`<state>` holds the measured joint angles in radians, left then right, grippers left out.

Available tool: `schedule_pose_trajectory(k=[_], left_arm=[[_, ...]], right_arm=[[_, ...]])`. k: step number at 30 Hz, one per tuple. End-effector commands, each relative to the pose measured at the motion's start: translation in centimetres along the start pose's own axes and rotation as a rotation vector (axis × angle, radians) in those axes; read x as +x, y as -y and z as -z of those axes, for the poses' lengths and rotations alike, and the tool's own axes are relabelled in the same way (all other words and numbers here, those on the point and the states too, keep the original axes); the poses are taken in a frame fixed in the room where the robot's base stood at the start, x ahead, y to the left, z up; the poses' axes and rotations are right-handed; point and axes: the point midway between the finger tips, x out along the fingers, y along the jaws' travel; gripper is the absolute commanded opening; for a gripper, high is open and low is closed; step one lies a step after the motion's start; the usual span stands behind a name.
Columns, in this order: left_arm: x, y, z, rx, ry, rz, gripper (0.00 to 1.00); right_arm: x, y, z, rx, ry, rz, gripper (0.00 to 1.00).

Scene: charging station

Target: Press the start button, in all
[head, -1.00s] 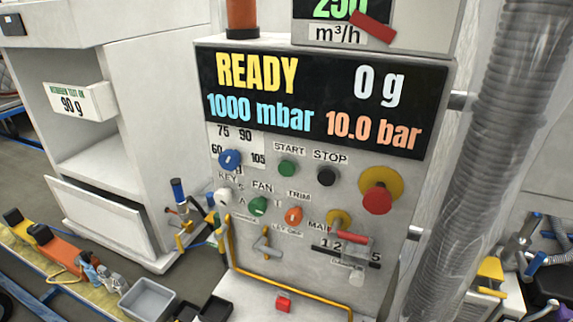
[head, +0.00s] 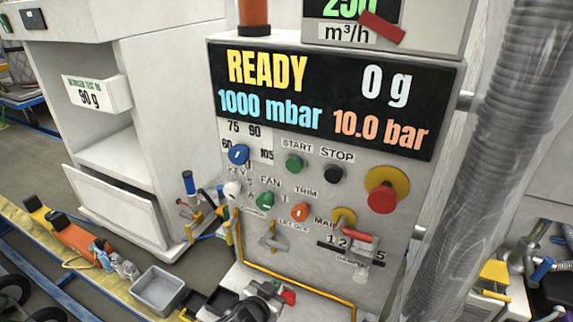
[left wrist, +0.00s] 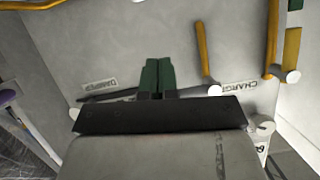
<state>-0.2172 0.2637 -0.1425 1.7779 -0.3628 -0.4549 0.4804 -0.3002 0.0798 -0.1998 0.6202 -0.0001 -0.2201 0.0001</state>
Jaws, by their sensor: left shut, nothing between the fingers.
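The green start button (head: 294,164) sits under the START label on the control panel (head: 300,190), left of the black stop button (head: 333,174). The display (head: 330,100) reads READY, 0 g, 1000 mbar and 10.0 bar. My left gripper (head: 272,291) is low at the bottom of the head view, below the start button and well apart from it. In the left wrist view its green fingers (left wrist: 157,76) are together with nothing between them, in front of a grey surface with DAMPER and CHARGE labels. My right gripper is not in view.
A red knob on a yellow disc (head: 381,198) is right of the buttons. Blue, green and orange knobs, a red-handled lever (head: 352,236) and a yellow pipe (head: 300,287) crowd the lower panel. A ribbed hose (head: 475,150) stands at right. A grey bin (head: 158,289) is lower left.

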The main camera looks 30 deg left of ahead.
Motion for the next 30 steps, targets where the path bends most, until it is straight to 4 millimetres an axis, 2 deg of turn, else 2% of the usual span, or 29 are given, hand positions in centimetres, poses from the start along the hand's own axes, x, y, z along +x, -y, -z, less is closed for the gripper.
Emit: schedule_pose_trajectory(k=[1, 5, 6, 9, 12, 15, 18, 21, 26, 30], left_arm=[[0.2, 0.7, 4.0, 0.0, -0.116, -0.005, 0.0], [-0.7, 1.6, 13.1, 0.003, -0.399, -0.053, 0.0], [-1.3, 1.7, 15.9, 0.009, -0.485, -0.078, 0.0], [-3.7, 1.6, 22.5, 0.039, -0.695, -0.164, 0.0], [-6.9, 0.8, 28.0, 0.095, -0.881, -0.28, 0.0], [-10.0, -0.3, 31.9, 0.177, -1.016, -0.412, 0.0], [-12.5, -1.4, 34.3, 0.275, -1.094, -0.545, 0.0], [-14.1, -2.4, 35.5, 0.386, -1.118, -0.674, 0.0], [-15.3, -3.2, 36.0, 0.573, -1.06, -0.85, 0.0], [-15.6, -3.0, 35.8, 0.734, -0.931, -0.964, 0.0]], right_arm=[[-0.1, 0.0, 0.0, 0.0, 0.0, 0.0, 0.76], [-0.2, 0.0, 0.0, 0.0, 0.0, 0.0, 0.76], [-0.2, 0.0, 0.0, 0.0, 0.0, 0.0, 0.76], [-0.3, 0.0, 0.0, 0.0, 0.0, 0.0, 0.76], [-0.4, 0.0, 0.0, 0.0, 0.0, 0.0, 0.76], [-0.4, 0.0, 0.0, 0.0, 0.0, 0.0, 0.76], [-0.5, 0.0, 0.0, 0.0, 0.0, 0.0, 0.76], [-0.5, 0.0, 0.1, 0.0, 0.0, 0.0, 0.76], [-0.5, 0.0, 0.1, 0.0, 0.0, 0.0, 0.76], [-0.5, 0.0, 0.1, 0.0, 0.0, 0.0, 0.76]])
